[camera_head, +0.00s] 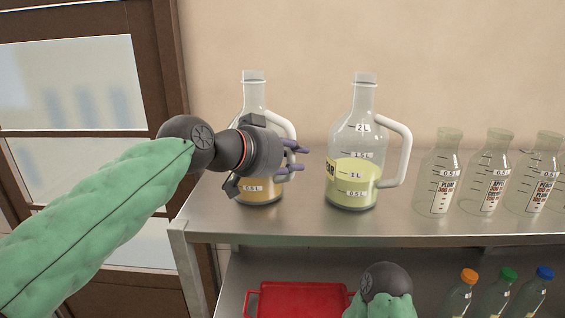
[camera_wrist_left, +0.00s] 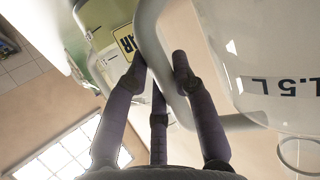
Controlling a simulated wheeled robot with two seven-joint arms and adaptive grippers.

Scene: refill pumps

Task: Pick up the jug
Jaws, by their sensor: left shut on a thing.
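Two clear glass jugs with white handles stand on the metal shelf. The left jug (camera_head: 254,96) holds orange liquid near its 0.5 L mark, and my arm hides its middle. The right jug (camera_head: 352,185) holds yellow-green liquid up to about 1 L. My left gripper (camera_head: 293,158) is shut on the left jug's handle (camera_wrist_left: 150,35), with its fingers around the handle in the left wrist view. The left jug's body (camera_wrist_left: 275,60) fills the right of that view. The jug's base appears to rest on the shelf. My right gripper is out of view.
Several empty glass bottles (camera_head: 439,180) stand on the shelf (camera_head: 310,222) to the right. Below are a red tray (camera_head: 300,299) and small bottles with coloured caps (camera_head: 500,295). A brown-framed glazed door (camera_head: 90,12) is at the left.

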